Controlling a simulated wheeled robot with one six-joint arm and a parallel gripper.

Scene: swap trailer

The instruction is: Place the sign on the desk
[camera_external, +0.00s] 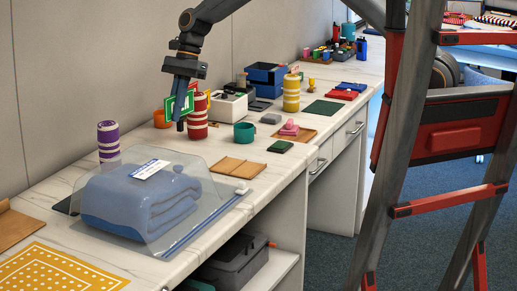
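The sign (188,104) is a small panel with green and white faces and some red at its edge. It is at the left-middle of the external view, at my gripper (181,121), which points down over the marble-topped desk (225,158). The dark fingers cross in front of the sign and appear shut on it; they hide part of it. The sign looks raised above the desk top, in front of or beside a red-and-white striped canister (196,125). The exact gap to the desk is hard to tell.
A purple striped canister (108,140) and a teal mug (244,133) stand nearby. A clear bag with a folded blue blanket (135,205) lies in front. A yellow striped canister (291,93) and blue box (266,78) stand farther back. A ladder (412,115) rises at right.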

